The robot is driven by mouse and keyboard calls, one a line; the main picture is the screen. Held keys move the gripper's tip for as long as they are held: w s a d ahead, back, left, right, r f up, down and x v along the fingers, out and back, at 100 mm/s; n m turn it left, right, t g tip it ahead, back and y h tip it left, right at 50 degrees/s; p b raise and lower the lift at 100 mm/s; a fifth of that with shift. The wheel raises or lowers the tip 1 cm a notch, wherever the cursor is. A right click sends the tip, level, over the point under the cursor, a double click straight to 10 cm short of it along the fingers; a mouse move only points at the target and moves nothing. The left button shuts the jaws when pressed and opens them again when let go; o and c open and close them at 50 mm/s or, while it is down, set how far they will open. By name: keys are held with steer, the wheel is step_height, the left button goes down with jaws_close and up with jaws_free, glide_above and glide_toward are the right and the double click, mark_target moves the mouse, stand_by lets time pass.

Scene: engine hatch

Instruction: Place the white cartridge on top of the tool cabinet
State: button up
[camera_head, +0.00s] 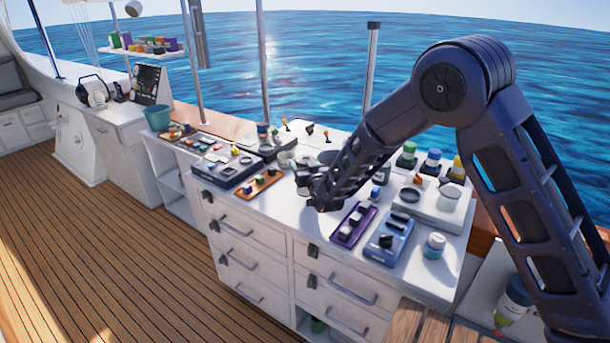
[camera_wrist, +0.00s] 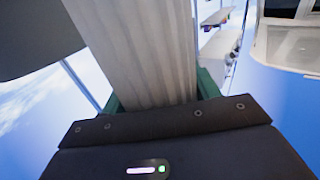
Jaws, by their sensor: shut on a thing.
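A pale, ribbed cartridge (camera_wrist: 140,50) fills the middle of the wrist view and runs up out of the frame. My gripper (camera_wrist: 155,98) is shut on it, with green finger parts showing on both sides. In the head view my gripper (camera_head: 314,187) is low near the front edge of the white tool cabinet (camera_head: 335,275), around the height of its top. I cannot make out the cartridge there, and I cannot tell whether it touches the cabinet top.
The cabinet top is crowded. A purple tray (camera_head: 353,226), a blue tray (camera_head: 389,240), an orange tray (camera_head: 258,185) and a jar (camera_head: 434,246) stand near my gripper. Capped bottles (camera_head: 431,163) are at the back right. Wooden deck (camera_head: 130,260) is open at the left.

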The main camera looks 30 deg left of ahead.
steer(key=shift+f, duration=2)
steer(key=shift+f, duration=0.15)
steer(key=o, duration=1)
steer(key=shift+r, duration=0.2)
steer(key=v, duration=1.2)
